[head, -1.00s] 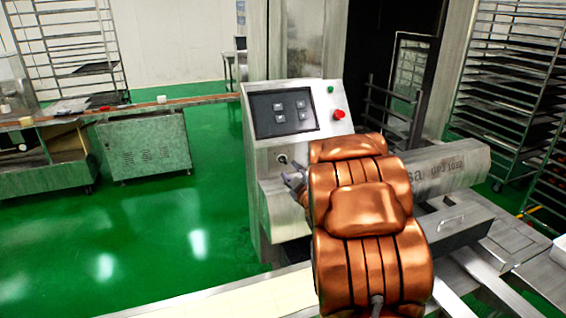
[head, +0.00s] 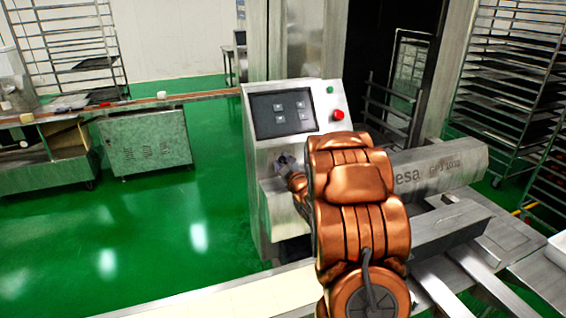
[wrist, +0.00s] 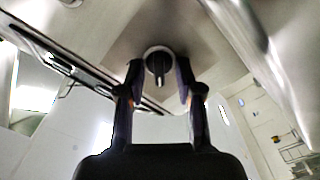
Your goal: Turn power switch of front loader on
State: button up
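The power switch (wrist: 158,66) is a black rotary knob with a pale round collar on the sloped metal face of the front loader (head: 262,180). In the wrist view its handle points down. My gripper (wrist: 159,70) is open, with one dark finger on each side of the knob. A gap shows between the knob and each finger, and I cannot tell how far the tips are from the panel. In the head view my gripper (head: 287,163) covers the place of the switch, below the dark screen (head: 282,113).
A red button (head: 338,114) and a green button (head: 329,90) sit right of the screen. A long metal machine body (head: 440,172) extends to the right behind my copper-coloured arm. Tray racks (head: 510,90) stand at the right. Green floor is free at the left.

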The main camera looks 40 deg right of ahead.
grip_shut()
